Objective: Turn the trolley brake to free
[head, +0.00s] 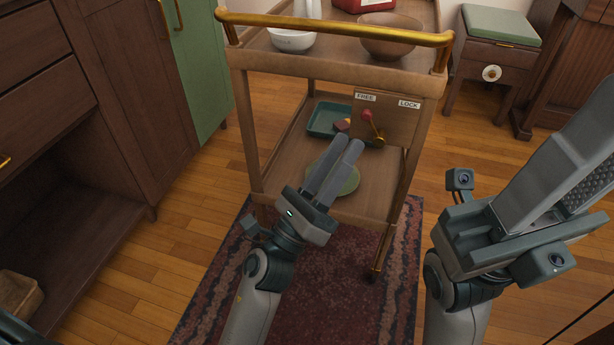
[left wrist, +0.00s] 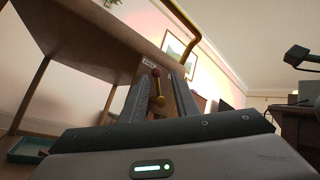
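The trolley's brake panel (head: 398,124) carries a FREE label (head: 365,97) at left and a LOCK label (head: 409,104) at right. The brake lever (head: 372,126) has a red knob and a brass pivot; it leans up and left, knob just below FREE. My left gripper (head: 348,141) is in front of the trolley, just left of the lever, apart from it. In the left wrist view the lever (left wrist: 158,88) shows in the gap between its open, empty fingers. My right gripper (head: 590,125) is at the right, away from the trolley, with an inner pad showing; it looks open and empty.
The trolley's top (head: 340,52) holds a white bowl (head: 292,39) and a brown bowl (head: 388,36). Its lower shelf (head: 290,165) holds a teal tray (head: 325,119) and a green plate (head: 345,182).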

